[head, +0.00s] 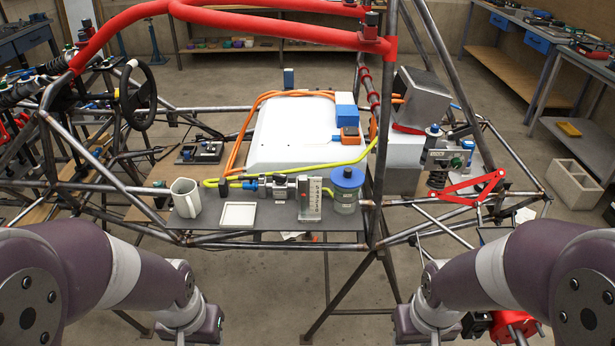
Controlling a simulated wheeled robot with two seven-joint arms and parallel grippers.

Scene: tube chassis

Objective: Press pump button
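A small silver pump-like unit (279,188) with a blue fitting (250,185) sits on the dark shelf (260,221) of the tube chassis. To its right are an upright clear gauge (311,199) with markings and a clear jar (345,201) with a blue lid (347,177). A yellow-green hose (310,168) runs behind them. I cannot make out which part is the pump button. Both my arms come in at the bottom corners and point down in front of the chassis. Both grippers are below the picture edge.
A white mug (186,198) and a square white tray (238,215) stand left on the shelf. A white tank (290,130) is behind. Red tubes (270,25) cross above, and a dark upright tube (381,150) stands right of the jar.

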